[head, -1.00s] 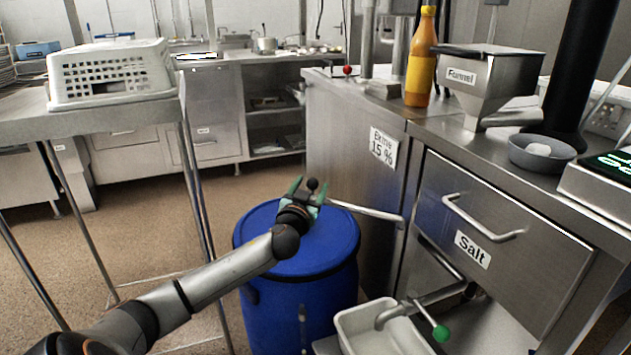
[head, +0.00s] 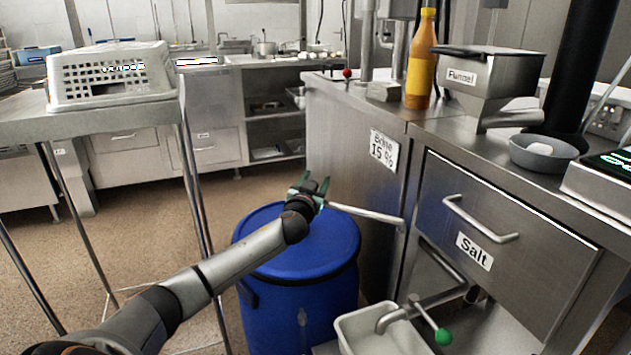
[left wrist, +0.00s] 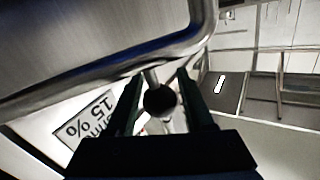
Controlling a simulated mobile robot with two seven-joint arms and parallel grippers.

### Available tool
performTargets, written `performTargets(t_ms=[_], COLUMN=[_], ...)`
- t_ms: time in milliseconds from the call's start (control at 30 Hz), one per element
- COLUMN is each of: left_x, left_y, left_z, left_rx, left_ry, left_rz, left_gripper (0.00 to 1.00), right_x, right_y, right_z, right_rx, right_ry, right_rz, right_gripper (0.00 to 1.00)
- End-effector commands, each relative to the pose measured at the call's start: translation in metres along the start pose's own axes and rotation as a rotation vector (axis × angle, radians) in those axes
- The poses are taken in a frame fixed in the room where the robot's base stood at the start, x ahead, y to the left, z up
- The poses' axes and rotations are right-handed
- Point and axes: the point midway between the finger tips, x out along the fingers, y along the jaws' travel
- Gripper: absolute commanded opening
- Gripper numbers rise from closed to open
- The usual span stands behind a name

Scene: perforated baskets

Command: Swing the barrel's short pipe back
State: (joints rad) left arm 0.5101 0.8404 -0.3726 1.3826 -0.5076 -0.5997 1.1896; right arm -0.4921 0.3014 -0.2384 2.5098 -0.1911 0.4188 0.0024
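The blue barrel (head: 285,315) stands against the steel cabinet, its lid closed as far as I can see. A short metal pipe (head: 366,213) reaches from the cabinet front leftward over the lid. My left gripper (head: 314,184) is above the barrel at the pipe's left end. In the left wrist view a dark round knob (left wrist: 160,101) sits between the two fingers of the left gripper (left wrist: 161,92). The fingers are apart, and a narrow gap seems to show on each side of the knob. My right gripper is out of view.
A steel table with a white perforated basket (head: 110,80) stands left of my arm. Open floor lies between table and barrel.

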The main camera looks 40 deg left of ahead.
Motion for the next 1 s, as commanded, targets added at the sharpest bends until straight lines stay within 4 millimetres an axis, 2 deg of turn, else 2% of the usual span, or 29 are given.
performTargets(t_ms=[67, 433, 1000], left_x=[-0.0001, -0.0002, -0.0002], left_y=[0.0001, 0.0, 0.0], left_z=[0.0001, 0.0002, 0.0003], left_rx=[0.0, 0.0, 0.001], left_ry=[0.0, 0.0, 0.0], left_rz=[0.0, 0.0, 0.0], left_gripper=[0.43, 0.01, 0.0], right_x=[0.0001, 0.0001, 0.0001], right_y=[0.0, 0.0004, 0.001], right_z=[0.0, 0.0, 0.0], right_rx=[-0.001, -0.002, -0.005], right_ry=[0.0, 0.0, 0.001], right_rz=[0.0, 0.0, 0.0], right_gripper=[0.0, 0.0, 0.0])
